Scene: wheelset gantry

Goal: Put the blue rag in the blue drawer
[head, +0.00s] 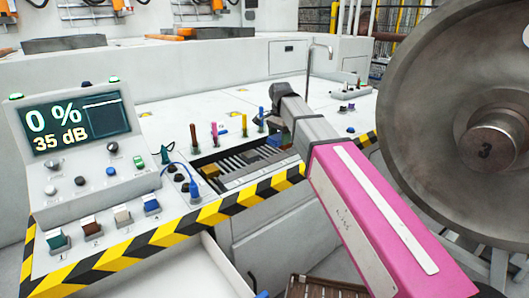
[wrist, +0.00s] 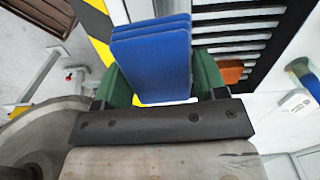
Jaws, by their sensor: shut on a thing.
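My gripper (wrist: 164,82) has green fingers, and they are shut on the blue rag (wrist: 152,55), a folded, layered flat block, in the wrist view. In the head view, my gripper (head: 268,122) is over the rear right part of the slotted tray in the console; its fingers are hard to make out. A small blue patch just below it looks like the rag (head: 275,140). I cannot tell whether the rag touches the tray. No drawer with a clearly blue front shows. A pale open drawer-like box (head: 205,270) is at the bottom of the head view, partly cut off.
The slotted tray (head: 237,181) lies behind a yellow-black striped edge (head: 225,208). Several coloured upright handles stand behind it. A screen panel (head: 78,125) with knobs is at left. A large metal wheel (head: 455,110) fills the right, close to my arm.

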